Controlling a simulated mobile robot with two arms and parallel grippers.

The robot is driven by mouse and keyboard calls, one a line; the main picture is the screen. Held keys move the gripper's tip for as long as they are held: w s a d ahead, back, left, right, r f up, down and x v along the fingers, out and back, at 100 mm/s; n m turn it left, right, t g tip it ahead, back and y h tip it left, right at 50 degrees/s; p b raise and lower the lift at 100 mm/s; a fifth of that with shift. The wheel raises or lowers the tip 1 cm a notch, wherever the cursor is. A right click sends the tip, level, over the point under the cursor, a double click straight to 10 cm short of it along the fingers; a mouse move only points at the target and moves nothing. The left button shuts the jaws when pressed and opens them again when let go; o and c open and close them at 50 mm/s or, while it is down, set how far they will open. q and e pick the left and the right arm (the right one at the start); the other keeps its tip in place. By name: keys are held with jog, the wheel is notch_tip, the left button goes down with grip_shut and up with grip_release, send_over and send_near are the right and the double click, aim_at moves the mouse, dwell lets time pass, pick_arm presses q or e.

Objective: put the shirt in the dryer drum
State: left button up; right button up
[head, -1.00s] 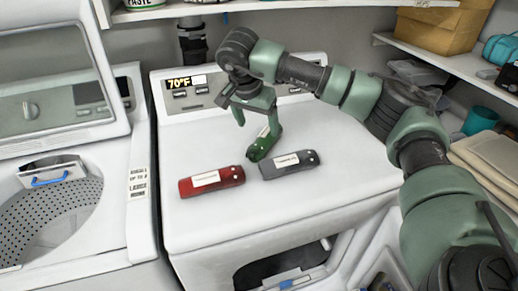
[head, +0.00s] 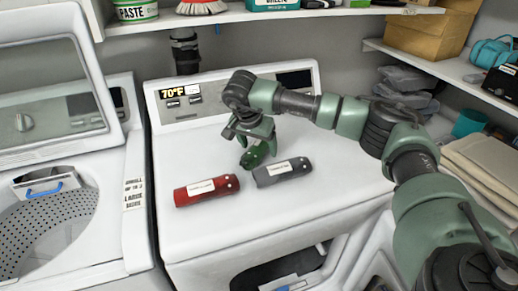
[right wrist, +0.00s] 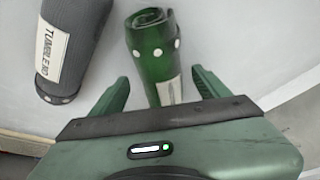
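A rolled green item (head: 254,157) with light dots and a label lies on top of the white dryer (head: 190,237); it looks like a rolled shirt. My right gripper (head: 256,143) is over it. In the right wrist view, the open fingers (right wrist: 158,80) stand on either side of the green roll (right wrist: 152,45), with gaps visible. A red roll (head: 207,190) and a grey roll (head: 282,172) with labels lie nearer the front. The grey roll also shows in the right wrist view (right wrist: 70,45). The dryer's front opening (head: 280,268) is partly visible at the bottom. My left gripper is out of view.
An open top-loading washer (head: 137,180) stands at the left. Shelves run above the back (head: 240,14) and along the right, with a cardboard box (head: 428,28) and folded cloths (head: 485,160). The dryer top's left part is clear.

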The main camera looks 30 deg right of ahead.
jog(key=c, duration=1.4)
jog(key=shift+r, duration=0.1)
